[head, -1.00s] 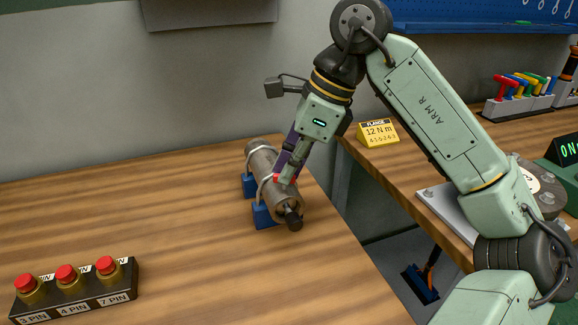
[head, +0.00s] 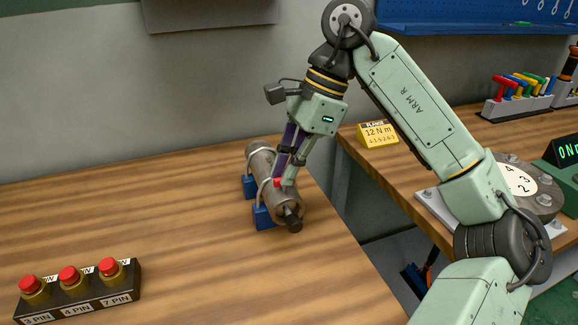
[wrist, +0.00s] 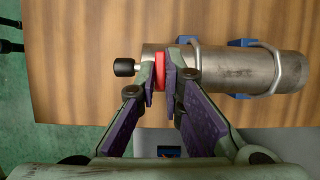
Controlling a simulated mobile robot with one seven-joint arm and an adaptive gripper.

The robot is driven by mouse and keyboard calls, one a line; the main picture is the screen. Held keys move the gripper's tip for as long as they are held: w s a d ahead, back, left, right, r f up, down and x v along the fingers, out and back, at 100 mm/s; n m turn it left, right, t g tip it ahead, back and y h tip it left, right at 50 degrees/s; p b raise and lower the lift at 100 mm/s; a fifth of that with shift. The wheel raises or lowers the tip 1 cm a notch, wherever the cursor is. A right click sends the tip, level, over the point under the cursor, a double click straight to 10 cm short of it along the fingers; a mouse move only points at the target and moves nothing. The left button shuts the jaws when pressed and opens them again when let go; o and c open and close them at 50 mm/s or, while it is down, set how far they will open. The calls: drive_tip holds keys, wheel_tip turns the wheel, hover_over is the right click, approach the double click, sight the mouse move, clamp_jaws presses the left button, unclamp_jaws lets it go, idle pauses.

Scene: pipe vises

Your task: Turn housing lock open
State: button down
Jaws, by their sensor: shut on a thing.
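The housing (head: 262,165) is a grey metal cylinder lying in blue vises (head: 264,216) with metal clamps, on the left wooden table. It also shows in the wrist view (wrist: 230,68), lying crosswise. The red lock (wrist: 160,71) is near its black-tipped end (wrist: 124,67); in the head view only a bit of red (head: 278,183) shows. My gripper (wrist: 161,80) is shut on the red lock, one finger on each side of it. In the head view my gripper (head: 283,184) reaches down onto the housing from above, and its fingers hide part of the lock.
A block with three red buttons (head: 78,290) stands at the table's front left. A yellow 12 N m sign (head: 378,134) and a round numbered flange (head: 528,184) are on the right bench. A gap separates the tables. The left table's middle is clear.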

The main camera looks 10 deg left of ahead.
drive_tip(key=c, duration=1.7)
unclamp_jaws()
drive_tip(key=v, duration=1.2)
